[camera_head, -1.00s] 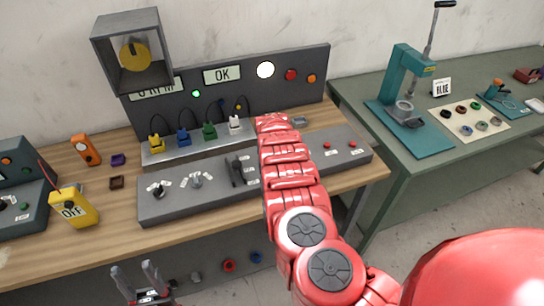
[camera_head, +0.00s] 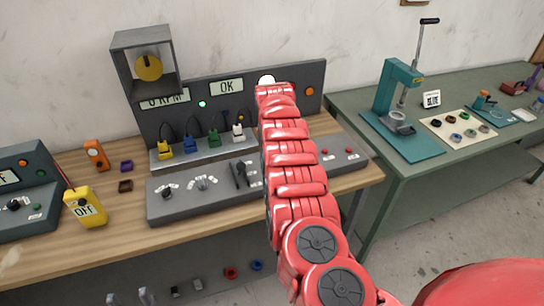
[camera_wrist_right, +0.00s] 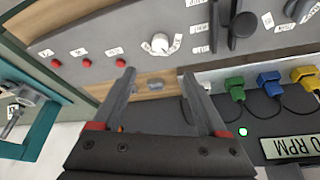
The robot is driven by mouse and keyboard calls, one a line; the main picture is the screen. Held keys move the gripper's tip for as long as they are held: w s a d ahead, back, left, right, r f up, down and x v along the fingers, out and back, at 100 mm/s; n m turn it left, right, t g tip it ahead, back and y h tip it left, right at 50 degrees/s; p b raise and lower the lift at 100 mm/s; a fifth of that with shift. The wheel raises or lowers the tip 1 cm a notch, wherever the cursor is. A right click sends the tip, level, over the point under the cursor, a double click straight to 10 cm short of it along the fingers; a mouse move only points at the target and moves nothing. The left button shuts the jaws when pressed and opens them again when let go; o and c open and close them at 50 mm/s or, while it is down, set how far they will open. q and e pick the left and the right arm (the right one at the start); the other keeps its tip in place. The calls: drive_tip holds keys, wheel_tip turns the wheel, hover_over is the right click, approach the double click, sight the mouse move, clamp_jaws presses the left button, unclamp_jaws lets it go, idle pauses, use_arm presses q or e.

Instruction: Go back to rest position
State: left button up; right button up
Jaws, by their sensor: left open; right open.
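My left gripper (camera_head: 130,297) shows only its two grey fingertips at the bottom edge of the head view, apart and empty, in front of the bench. My red right arm rises through the middle of the head view, and its gripper is hidden there. In the right wrist view my right gripper (camera_wrist_right: 158,76) is open with nothing between its fingers. Beyond them are the grey control panel (camera_wrist_right: 100,40) and the bench top. The same control panel (camera_head: 170,210) lies on the wooden bench (camera_head: 60,245) in the head view.
A yellow meter reading OFF (camera_head: 86,208) and an orange device (camera_head: 96,155) stand on the bench's left. Yellow, blue, green and white plugs line the panel's back. A teal press (camera_head: 395,95) stands on the green table (camera_head: 350,100) at right. Floor shows between the benches.

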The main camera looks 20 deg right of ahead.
drive_tip(key=shift+v, duration=0.75)
drive_tip(key=shift+w+f, duration=0.1)
drive_tip(key=shift+w, duration=0.05)
drive_tip(key=shift+d, duration=0.1)
